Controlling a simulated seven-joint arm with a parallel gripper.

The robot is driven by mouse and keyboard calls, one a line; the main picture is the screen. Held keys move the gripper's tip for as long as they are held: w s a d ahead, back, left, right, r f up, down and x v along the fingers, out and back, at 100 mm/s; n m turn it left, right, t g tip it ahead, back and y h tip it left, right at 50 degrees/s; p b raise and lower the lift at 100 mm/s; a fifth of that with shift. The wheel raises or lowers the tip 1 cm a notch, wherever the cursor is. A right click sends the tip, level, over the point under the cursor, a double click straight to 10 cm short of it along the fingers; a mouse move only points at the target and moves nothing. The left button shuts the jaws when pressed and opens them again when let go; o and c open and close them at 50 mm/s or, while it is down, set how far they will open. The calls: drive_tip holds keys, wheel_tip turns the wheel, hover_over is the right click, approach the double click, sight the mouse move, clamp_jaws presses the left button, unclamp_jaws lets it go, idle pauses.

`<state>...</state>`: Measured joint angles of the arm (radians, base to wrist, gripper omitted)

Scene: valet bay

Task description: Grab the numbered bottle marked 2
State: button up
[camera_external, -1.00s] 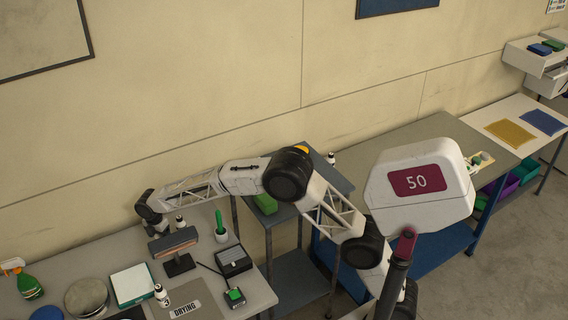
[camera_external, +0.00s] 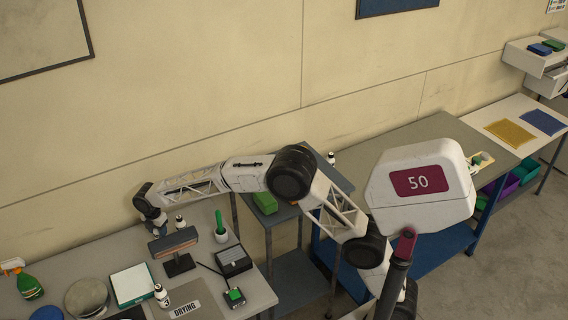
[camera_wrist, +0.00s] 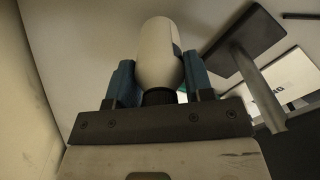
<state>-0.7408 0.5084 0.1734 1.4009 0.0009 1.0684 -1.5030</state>
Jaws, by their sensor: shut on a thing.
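In the wrist view my gripper (camera_wrist: 158,62) has its blue fingers shut on a white bottle (camera_wrist: 157,45) with a black cap. The cap is nearest the palm and the body stretches away between the fingers. Only a dark edge of its marking shows, so I cannot read its number. In the external view my gripper (camera_external: 157,228) points down at the back of the grey table, behind the lamp. Another white bottle (camera_external: 180,222) stands just right of it, its number too small to read. A bottle marked 3 (camera_external: 162,296) stands near the front.
The dark lamp (camera_external: 174,243) stands close in front of my gripper. A white pot with a green handle (camera_external: 220,235) is to the right. The wall is close behind.

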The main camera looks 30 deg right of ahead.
drive_tip(key=shift+r, duration=3.45)
